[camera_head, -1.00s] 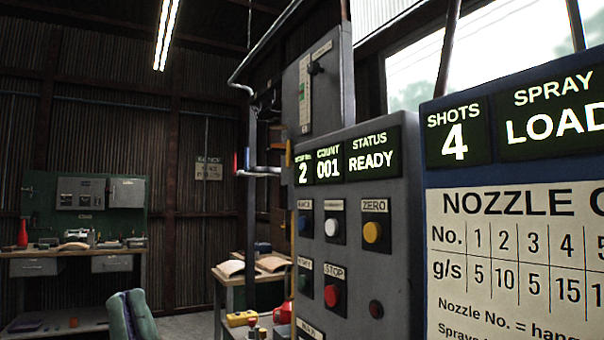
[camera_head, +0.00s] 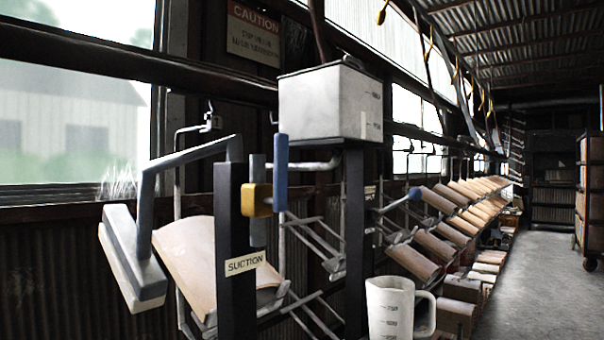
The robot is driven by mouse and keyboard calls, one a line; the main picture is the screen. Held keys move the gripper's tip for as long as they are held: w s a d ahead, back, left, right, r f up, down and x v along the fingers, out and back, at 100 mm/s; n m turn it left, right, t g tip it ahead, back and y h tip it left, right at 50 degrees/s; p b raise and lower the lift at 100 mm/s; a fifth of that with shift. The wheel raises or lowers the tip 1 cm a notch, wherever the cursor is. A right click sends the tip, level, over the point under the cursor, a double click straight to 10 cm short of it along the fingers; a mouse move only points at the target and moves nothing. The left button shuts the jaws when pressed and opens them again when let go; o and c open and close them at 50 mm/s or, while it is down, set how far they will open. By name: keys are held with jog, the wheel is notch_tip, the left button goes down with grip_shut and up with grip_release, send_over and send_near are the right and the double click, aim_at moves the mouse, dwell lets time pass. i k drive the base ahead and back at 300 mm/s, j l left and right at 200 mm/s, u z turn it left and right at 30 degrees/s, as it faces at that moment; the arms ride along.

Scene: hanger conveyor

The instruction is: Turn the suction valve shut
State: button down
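A dark post (camera_head: 236,295) bears a SUCTION label (camera_head: 245,263), left of the picture's middle. On it is a valve with a yellow body (camera_head: 257,200) and a blue lever (camera_head: 281,165) that stands upright. A grey-blue upright piece (camera_head: 257,168) shows behind the yellow body. A bent grey-blue arm (camera_head: 190,155) runs from the post's top to a pale, tilted block (camera_head: 130,260) at the left. My gripper is not in view, so nothing of mine is seen touching the valve.
A grey box tank (camera_head: 331,102) sits on a second dark post (camera_head: 354,230). A white jug (camera_head: 391,305) stands below it. A curved tan panel (camera_head: 195,255) hangs behind the suction post. Rows of tan panels (camera_head: 435,205) recede rightward.

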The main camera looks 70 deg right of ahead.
aim_at(278, 201)
jog(key=z, duration=0.4)
jog(key=k+j+z, duration=0.1)
jog(key=z, duration=0.3)
jog(key=k+z, duration=0.1)
jog(key=z, duration=0.65)
jog(key=k, duration=0.05)
